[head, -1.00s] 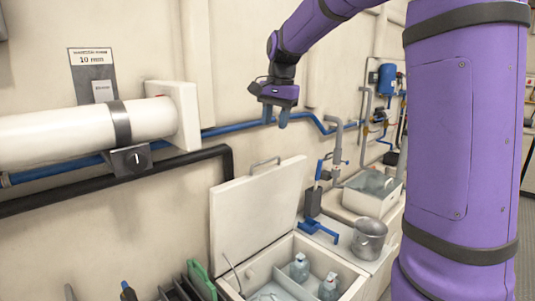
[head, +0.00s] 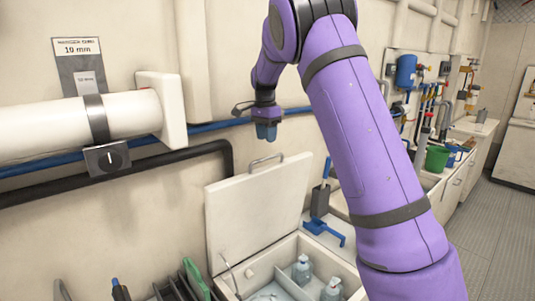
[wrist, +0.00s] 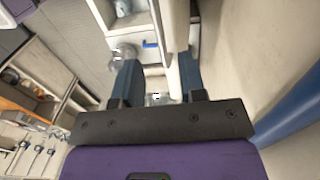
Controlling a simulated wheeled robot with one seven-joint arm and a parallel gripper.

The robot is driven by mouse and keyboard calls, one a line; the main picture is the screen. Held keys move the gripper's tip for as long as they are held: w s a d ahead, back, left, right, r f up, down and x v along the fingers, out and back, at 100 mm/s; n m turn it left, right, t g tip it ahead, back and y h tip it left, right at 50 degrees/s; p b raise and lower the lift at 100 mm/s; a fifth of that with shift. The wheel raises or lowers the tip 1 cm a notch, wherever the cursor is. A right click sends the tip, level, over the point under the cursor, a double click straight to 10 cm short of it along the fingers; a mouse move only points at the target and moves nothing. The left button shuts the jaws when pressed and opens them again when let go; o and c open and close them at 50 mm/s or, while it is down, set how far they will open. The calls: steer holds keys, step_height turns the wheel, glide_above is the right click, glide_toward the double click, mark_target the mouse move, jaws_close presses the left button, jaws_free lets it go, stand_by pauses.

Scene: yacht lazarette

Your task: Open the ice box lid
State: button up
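The white ice box lid (head: 255,205) stands raised, leaning back toward the wall, with a metal handle (head: 266,160) on its upper edge. The ice box (head: 292,250) below it is uncovered and holds two clear bottles (head: 301,269). My gripper (head: 266,134) hangs pointing down just above the lid's handle, apart from it in the head view. In the wrist view my gripper (wrist: 158,80) has its two blue fingers spread apart. The lid's upright edge (wrist: 172,45) shows between and beyond them. I see nothing held.
A thick white pipe (head: 60,132), a blue pipe (head: 200,127) and a black pipe (head: 190,155) run along the wall close behind and left. A green bucket (head: 437,158) stands farther right.

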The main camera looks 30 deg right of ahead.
steer(key=f, duration=0.6)
steer(key=shift+s+f, duration=0.2)
steer(key=shift+f, duration=0.05)
jaws_close()
